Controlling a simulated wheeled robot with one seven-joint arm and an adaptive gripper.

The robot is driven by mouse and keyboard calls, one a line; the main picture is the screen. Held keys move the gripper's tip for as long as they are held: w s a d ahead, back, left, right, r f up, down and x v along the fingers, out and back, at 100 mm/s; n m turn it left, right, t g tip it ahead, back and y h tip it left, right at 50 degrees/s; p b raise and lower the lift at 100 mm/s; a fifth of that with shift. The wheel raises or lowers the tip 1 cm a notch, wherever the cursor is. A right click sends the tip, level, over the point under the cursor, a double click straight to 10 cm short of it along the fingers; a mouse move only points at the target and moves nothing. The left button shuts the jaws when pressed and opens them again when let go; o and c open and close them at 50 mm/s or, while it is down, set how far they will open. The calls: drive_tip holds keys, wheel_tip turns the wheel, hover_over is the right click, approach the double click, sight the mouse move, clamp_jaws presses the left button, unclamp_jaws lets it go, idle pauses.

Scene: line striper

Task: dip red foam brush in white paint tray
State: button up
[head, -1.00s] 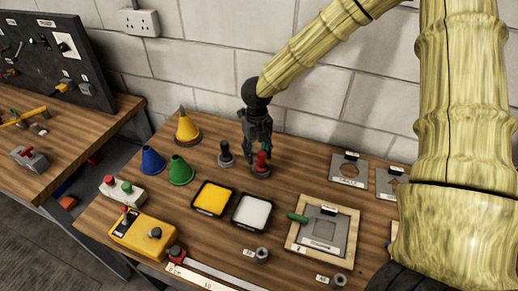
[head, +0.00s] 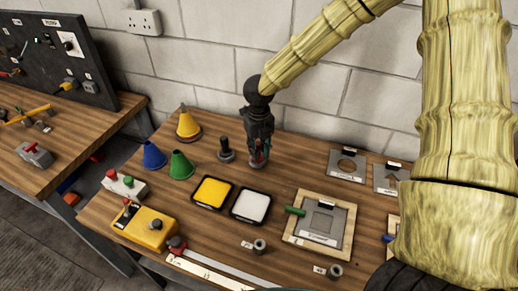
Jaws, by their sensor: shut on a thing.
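My gripper (head: 260,153) points down at the back middle of the workbench and is shut on the red foam brush (head: 258,160). Only a little red shows between the fingers, and the brush's lower end is at or just above its round grey base. The white paint tray (head: 251,206) is a black-rimmed square in front of the gripper, slightly to the left. Nothing is in contact with the white paint.
A yellow paint tray (head: 212,192) sits left of the white one. A black-handled brush (head: 225,149) stands left of my gripper. A framed stencil (head: 319,222) lies to the right.

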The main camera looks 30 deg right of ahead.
drive_tip(key=shift+s+d+r+p, duration=0.1)
drive_tip(key=shift+s+r+p, duration=0.2)
drive_tip(key=shift+s+r, duration=0.7)
drive_tip(key=shift+w+p, duration=0.6)
drive_tip(key=shift+w, duration=0.15)
drive_tip(key=shift+s+r+p, duration=0.45)
drive_tip(key=shift+r+p, duration=0.1)
drive_tip(key=shift+r, duration=0.25)
drive_tip(key=shift+w+r+p, duration=0.25)
drive_tip(key=shift+p, duration=0.2)
drive_tip(key=shift+s, duration=0.1)
